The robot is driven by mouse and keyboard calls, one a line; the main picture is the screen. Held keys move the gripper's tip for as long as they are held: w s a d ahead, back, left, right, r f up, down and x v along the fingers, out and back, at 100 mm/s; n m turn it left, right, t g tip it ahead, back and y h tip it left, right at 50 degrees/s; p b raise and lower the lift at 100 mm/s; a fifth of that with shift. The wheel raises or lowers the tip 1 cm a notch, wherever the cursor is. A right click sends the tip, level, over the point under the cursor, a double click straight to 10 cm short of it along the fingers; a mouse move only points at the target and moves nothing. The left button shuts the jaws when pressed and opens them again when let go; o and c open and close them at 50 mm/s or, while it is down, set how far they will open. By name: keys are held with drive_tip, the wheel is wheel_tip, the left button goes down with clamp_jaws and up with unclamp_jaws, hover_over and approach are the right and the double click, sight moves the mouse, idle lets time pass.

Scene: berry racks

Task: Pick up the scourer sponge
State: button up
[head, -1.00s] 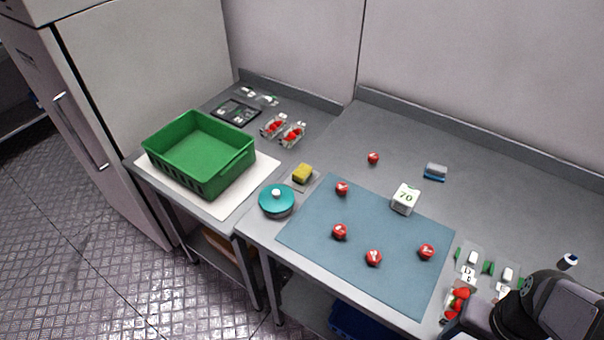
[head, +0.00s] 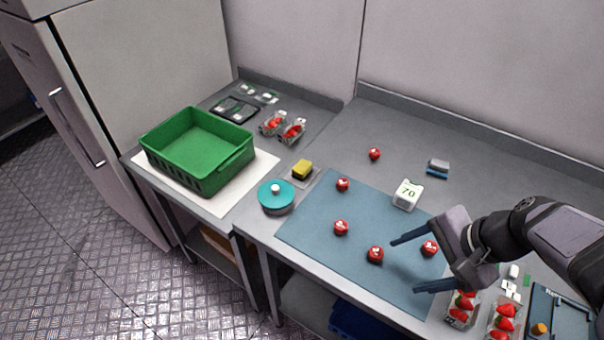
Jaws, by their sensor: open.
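The scourer sponge (head: 302,169), a small yellow block with a darker edge, sits on a small flat dish (head: 313,179) behind the teal round pot (head: 276,195). My gripper (head: 404,266) is open and empty over the right part of the blue mat (head: 310,238), its two dark blue fingers pointing left. It is well to the right of the sponge and apart from it. One red strawberry-like ball (head: 429,248) shows beside the upper finger; I cannot tell if they touch.
Several red balls lie on or near the mat. A blue-grey block (head: 437,168) lies behind. A green crate (head: 197,150) stands at left on a white sheet. Berry punnets (head: 460,308) are at lower right.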

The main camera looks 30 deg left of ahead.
drive_tip(key=w+a+m+y+b, duration=0.2)
drive_tip(key=w+a+m+y, duration=0.15)
drive_tip(key=a, duration=0.55)
drive_tip(key=w+a+m+y+b, duration=0.15)
drive_tip(key=w+a+m, duration=0.25)
drive_tip(key=a, duration=0.4)
drive_tip(key=m+t+y+b, duration=0.2)
drive_tip(key=m+y, duration=0.1)
drive_tip(key=m, duration=0.4)
approach(304, 168)
wheel_tip(304, 168, up, 3)
drive_tip(key=a, duration=0.2)
drive_tip(key=f, duration=0.3)
drive_tip(key=shift+s+d+f+p, duration=0.1)
drive_tip(key=shift+s+d+p, duration=0.1)
drive_tip(key=shift+s+p, duration=0.15)
drive_tip(key=shift+f, duration=0.55)
drive_tip(key=shift+x, duration=1.05)
drive_tip(key=shift+w+a+f+p, duration=0.15)
drive_tip(key=shift+w+a+p, duration=0.2)
drive_tip(key=shift+a, duration=0.3)
drive_tip(key=shift+w+a+f+p, duration=0.15)
drive_tip(key=shift+w+a+p, duration=0.05)
drive_tip(key=shift+a+p, duration=0.35)
drive_tip(key=shift+w+a+f+p, duration=0.25)
drive_tip(key=shift+a+p, duration=0.1)
drive_tip(key=shift+a, duration=0.35)
drive_tip(key=shift+w+a+f, duration=0.1)
drive_tip(key=shift+a+f, duration=0.05)
drive_tip(key=shift+a, duration=0.35)
